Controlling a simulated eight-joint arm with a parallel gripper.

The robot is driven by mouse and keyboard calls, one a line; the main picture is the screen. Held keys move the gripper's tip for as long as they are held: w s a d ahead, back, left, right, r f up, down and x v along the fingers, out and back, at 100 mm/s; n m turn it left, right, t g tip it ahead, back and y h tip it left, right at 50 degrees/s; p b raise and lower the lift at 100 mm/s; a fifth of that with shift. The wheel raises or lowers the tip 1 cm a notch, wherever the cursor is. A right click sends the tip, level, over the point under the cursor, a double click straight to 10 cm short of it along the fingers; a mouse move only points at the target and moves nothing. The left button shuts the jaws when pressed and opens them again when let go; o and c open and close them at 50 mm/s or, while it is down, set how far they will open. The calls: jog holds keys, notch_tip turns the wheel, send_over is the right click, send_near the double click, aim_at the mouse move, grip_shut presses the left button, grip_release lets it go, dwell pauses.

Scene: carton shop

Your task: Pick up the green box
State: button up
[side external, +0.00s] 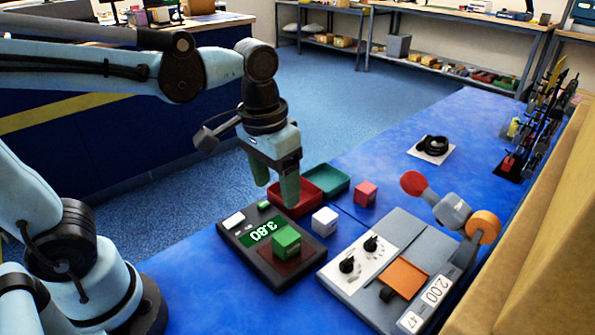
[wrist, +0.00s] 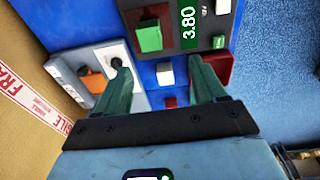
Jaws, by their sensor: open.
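The green box (side external: 286,240) is a small cube on the dark red pan of a black scale (side external: 257,262) whose display reads 3.80. My gripper (side external: 277,190) hangs above and behind the scale, over the edge of a red tray, apart from the green box. In the wrist view the two green fingers of my gripper (wrist: 160,75) are spread with nothing held between them.
A white cube (side external: 325,221) sits right of the scale and a red cube (side external: 365,194) behind it. The red tray (side external: 313,211) and a green tray (side external: 343,183) stand behind. A grey device with knobs (side external: 345,285) is at right.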

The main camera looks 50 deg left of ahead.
aim_at(286, 235)
jog(key=shift+g, duration=0.6)
jog(key=f, duration=0.4)
jog(key=d+f, duration=0.1)
jog(key=f, duration=0.1)
jog(key=shift+d+f, duration=0.1)
jog(key=shift+f, duration=0.2)
jog(key=shift+w+d+f, duration=0.15)
jog(key=shift+d+f, duration=0.05)
jog(key=shift+f, duration=0.75)
jog(key=shift+w+d+f, duration=0.15)
jog(key=shift+f, duration=1.5)
jog(key=shift+c, duration=0.4)
jog(key=c, duration=1.1)
jog(key=shift+o, duration=0.2)
jog(key=shift+r, duration=0.15)
